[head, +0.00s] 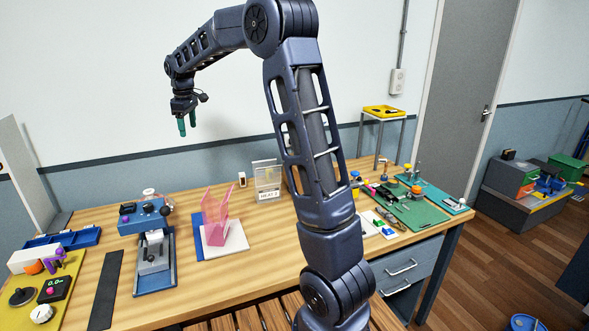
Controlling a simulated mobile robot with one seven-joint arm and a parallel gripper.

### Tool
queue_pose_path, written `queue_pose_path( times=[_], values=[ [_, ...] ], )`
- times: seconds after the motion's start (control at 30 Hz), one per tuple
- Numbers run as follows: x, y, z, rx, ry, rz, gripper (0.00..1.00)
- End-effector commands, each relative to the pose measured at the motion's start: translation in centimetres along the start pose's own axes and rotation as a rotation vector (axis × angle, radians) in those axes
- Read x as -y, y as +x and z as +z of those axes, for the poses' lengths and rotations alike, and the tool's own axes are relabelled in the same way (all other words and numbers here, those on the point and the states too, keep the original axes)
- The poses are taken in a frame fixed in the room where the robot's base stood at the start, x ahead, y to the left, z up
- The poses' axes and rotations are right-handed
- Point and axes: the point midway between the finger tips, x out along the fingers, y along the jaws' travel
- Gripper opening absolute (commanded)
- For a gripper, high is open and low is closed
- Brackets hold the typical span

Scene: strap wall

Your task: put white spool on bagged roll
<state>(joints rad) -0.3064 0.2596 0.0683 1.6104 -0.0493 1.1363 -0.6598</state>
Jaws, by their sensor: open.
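My gripper (187,126) hangs high over the back left of the bench, its green fingertips pointing down, apart and empty. It is well above everything on the bench. A pink see-through bag-like thing (215,218) stands on a white pad (237,240) left of the middle; it may be the bagged roll, but no roll can be made out in it. A white round piece (42,313) lies on the yellow mat at the front left. I cannot tell which of these is the white spool.
A blue-grey press-like device (154,260) and a black strip (105,290) lie left of the pad. A clear labelled holder (268,180) stands at the back. Tools crowd the green mat (415,210) at right. My arm hides part of the bench's middle right.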

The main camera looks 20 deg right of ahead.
Motion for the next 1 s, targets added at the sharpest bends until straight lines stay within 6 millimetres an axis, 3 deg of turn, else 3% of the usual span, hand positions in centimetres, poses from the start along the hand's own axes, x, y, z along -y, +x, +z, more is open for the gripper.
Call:
queue_pose_path(
  times=[0.2,0.43,0.73,1.0],
  values=[
    [1.9,-4.1,7.6,-0.026,0.158,0.035,0.64],
    [4.8,-6.9,15.4,-0.055,0.328,0.068,0.64],
    [10.0,-8.4,24.9,-0.1,0.548,0.103,0.64],
    [15.5,-7.8,32.6,-0.148,0.747,0.132,0.64]
  ],
)
